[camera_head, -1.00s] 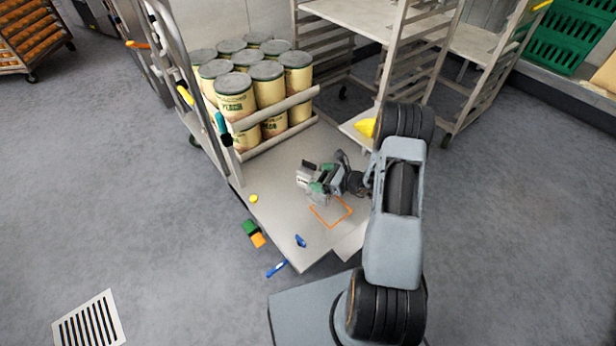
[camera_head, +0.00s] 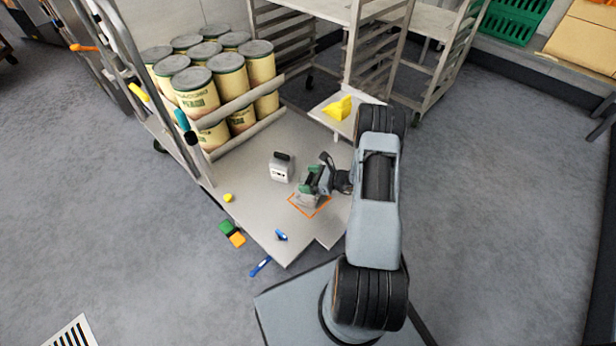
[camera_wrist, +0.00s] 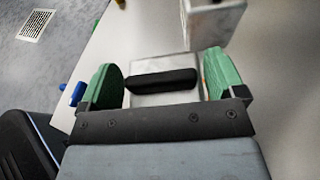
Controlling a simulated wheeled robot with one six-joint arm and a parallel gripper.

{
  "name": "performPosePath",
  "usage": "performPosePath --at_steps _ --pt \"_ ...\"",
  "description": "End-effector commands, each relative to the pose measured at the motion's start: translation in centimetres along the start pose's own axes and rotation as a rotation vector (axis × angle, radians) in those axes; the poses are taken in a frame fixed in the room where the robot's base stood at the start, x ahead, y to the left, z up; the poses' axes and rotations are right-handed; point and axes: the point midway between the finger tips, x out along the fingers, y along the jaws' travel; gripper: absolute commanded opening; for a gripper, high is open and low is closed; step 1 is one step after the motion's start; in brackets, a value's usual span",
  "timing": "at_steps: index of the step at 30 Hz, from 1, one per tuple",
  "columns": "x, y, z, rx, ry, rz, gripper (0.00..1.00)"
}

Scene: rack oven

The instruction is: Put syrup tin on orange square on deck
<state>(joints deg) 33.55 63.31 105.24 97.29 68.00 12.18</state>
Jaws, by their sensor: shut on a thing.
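My gripper (camera_head: 313,184) has green fingers and is shut on a grey metal tin with a black handle, taken as the syrup tin (camera_wrist: 150,97). The wrist view shows the tin between the green fingers (camera_wrist: 165,83). In the head view it is mostly hidden by my gripper. The tin is at the orange square (camera_head: 310,217), an outline on the cart deck (camera_head: 262,215). I cannot tell whether its base touches the deck. A similar grey tin with a black top (camera_head: 281,168) stands apart on the deck, behind and to the left.
Large cream cans (camera_head: 198,95) stand stacked behind a rail at the back of the deck. A yellow object (camera_head: 338,107) lies on a rack shelf at right. A yellow piece (camera_head: 228,198) and a blue piece (camera_head: 281,235) lie near the deck's left edge.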

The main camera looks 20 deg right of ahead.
Motion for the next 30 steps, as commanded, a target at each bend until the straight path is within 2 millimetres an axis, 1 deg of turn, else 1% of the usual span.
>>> performPosePath --at_steps 1,9,14,15,18,24,27,30 --pt "0.2 -0.2 -0.3 -0.004 -0.005 -0.002 0.15" --pt "0.1 -0.2 -0.2 -0.004 -0.005 -0.002 0.15" --pt "0.3 -0.2 -0.5 -0.004 -0.005 -0.002 0.15" --pt "0.3 -0.1 -0.7 -0.001 -0.001 -0.002 0.91" --pt "0.2 -0.1 -0.6 -0.001 -0.001 -0.001 1.00" --pt "0.2 -0.1 -0.6 -0.001 -0.001 -0.001 1.00" --pt "0.1 -0.1 -0.2 -0.001 -0.001 -0.001 1.00" --pt "-1.1 -0.2 -0.2 0.001 -0.001 -0.006 1.00"
